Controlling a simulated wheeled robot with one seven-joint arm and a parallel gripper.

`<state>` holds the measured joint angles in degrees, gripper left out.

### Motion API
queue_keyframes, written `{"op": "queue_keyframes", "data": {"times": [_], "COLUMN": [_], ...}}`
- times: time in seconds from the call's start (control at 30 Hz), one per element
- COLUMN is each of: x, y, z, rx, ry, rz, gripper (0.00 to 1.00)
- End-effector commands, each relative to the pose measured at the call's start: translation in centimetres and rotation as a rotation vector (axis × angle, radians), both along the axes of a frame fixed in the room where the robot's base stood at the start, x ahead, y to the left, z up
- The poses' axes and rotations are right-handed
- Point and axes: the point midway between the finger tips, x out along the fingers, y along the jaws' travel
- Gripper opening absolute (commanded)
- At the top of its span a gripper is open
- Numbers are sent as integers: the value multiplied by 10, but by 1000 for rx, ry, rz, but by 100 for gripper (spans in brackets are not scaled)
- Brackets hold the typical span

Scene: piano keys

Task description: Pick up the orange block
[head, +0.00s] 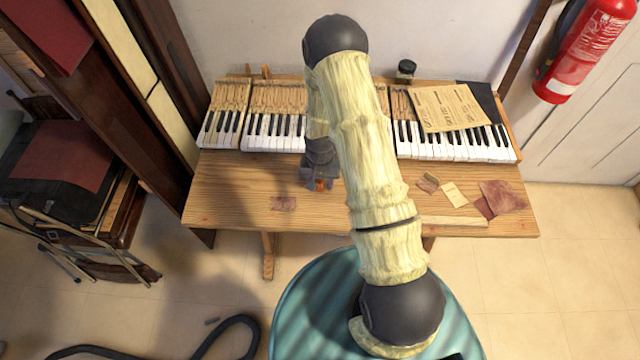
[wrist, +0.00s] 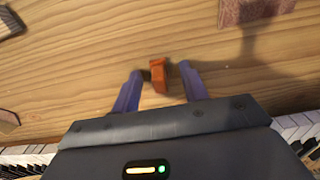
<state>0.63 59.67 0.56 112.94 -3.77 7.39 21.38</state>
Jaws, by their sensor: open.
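The orange block (wrist: 158,75) is small and stands out against the wooden table in the wrist view. A bit of it (head: 320,185) shows below my gripper in the head view, mostly hidden by it. My gripper (wrist: 162,76) is open. In the wrist view its two purple-grey fingers lie either side of the block, with a gap on each side. I cannot tell how far the fingertips are above the table. In the head view my gripper (head: 319,177) points down just in front of the keys.
The wooden table (head: 230,190) has bare room to the left of my gripper. Piano keys (head: 455,148) run along its back. A reddish-brown patch (head: 283,203) lies at left front. Paper pieces (head: 454,195) and a reddish sheet (head: 503,196) lie at right. A small jar (head: 405,70) stands behind.

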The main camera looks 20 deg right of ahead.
Motion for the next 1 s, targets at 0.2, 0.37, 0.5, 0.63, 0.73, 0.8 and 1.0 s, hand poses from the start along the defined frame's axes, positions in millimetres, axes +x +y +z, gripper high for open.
{"op": "queue_keyframes", "data": {"times": [0.2,0.37,0.5,0.63,0.73,0.8,1.0], "x": [0,0,0,0,0,0,1], "y": [0,0,0,0,0,0,0], "z": [0,0,0,0,0,0,7], "rx": [0,0,0,0,0,0,0], "ry": [0,0,0,0,0,0,-2], "rz": [0,0,0,0,0,0,0], "gripper": [44,42,14,0,0,0,0]}}
